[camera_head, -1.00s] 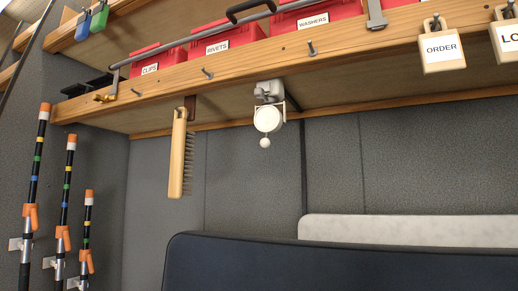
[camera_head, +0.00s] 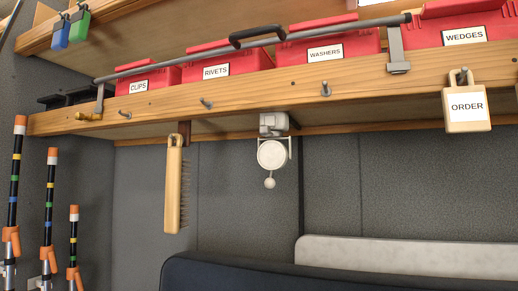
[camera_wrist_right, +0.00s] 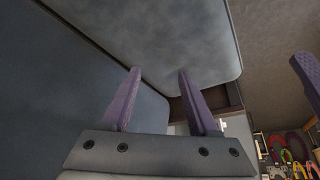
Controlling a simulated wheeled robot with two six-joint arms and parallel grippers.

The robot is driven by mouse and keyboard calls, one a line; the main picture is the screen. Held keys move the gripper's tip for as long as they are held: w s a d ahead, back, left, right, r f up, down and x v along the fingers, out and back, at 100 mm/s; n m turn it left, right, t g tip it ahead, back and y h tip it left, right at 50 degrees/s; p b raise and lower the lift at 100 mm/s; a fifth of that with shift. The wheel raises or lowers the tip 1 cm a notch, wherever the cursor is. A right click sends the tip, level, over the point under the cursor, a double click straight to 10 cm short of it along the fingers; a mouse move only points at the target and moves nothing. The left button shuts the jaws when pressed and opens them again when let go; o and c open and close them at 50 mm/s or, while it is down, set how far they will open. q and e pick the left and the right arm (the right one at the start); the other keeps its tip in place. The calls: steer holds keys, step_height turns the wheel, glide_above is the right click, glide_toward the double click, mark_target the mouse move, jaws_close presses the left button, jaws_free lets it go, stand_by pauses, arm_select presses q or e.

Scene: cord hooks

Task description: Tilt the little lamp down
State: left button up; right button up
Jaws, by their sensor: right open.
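The little lamp (camera_head: 272,154) hangs under the wooden shelf in the head view, on a grey bracket (camera_head: 273,124). Its round white face points toward me, and a small ball knob (camera_head: 270,183) hangs below it. Neither gripper shows in the head view. My right gripper (camera_wrist_right: 156,95) shows in the right wrist view with its two purple fingers apart and nothing between them. It points up toward a grey padded surface (camera_wrist_right: 165,35). The lamp is not in the right wrist view.
A wooden brush (camera_head: 174,190) hangs left of the lamp. Red boxes (camera_head: 328,48) stand on the shelf (camera_head: 250,97) behind a grey rail. An ORDER tag (camera_head: 466,108) hangs at right. A dark seat back (camera_head: 240,275) and a pale panel (camera_head: 400,257) lie below. Striped rods (camera_head: 50,205) stand left.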

steer(key=w+r+t+y+p, duration=0.1)
steer(key=w+r+p, duration=0.35)
steer(key=r, duration=0.25)
steer(key=w+r+t+p, duration=0.2)
steer(key=w+r+p, duration=0.2)
steer(key=r+p, duration=0.15)
steer(key=t+y+p, duration=0.5)
steer(key=t+p, duration=0.3)
steer(key=p, duration=1.9)
glide_toward(272, 182)
steer(key=x, duration=0.4)
steer(key=shift+w+f+m, duration=0.15)
steer(key=shift+m, duration=0.15)
steer(key=shift+w+a, duration=0.15)
steer(key=shift+w, duration=0.2)
arm_select(q)
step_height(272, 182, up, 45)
steer(key=p, duration=0.4)
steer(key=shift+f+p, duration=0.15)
steer(key=shift+p, duration=0.2)
arm_select(e)
steer(key=x, duration=0.9)
steer(key=shift+a, duration=0.2)
steer(key=shift+w, duration=0.1)
